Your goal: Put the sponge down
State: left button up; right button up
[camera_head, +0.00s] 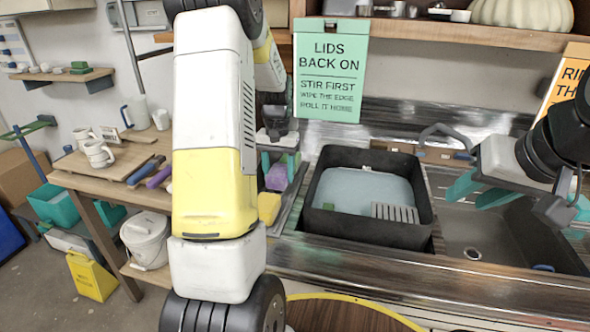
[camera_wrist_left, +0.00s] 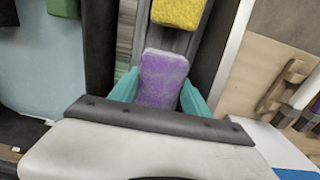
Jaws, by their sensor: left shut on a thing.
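My left gripper (camera_head: 279,165) is shut on a purple sponge (camera_head: 277,177), with one teal finger on each side. The sponge also shows between the fingers (camera_wrist_left: 160,92) in the left wrist view as a purple block (camera_wrist_left: 162,75). It is over a narrow grey tray (camera_head: 291,200), just behind a yellow sponge (camera_head: 268,207) there. I cannot tell whether the purple sponge touches the tray. The yellow sponge is at the top of the left wrist view (camera_wrist_left: 178,11). My right gripper (camera_head: 481,191) is empty over the sink, its teal fingers apart.
A black tub (camera_head: 318,225) of pale blue water with a grey grate stands right of the tray. The metal sink (camera_head: 470,235) is further right. A wooden table (camera_head: 125,160) with mugs is at left. A green block (camera_wrist_left: 63,8) shows in the left wrist view.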

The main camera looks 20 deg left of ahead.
pick_arm(q)
jog(key=shift+f, duration=1)
jog(key=o, duration=0.9)
jog(key=shift+f, duration=0.15)
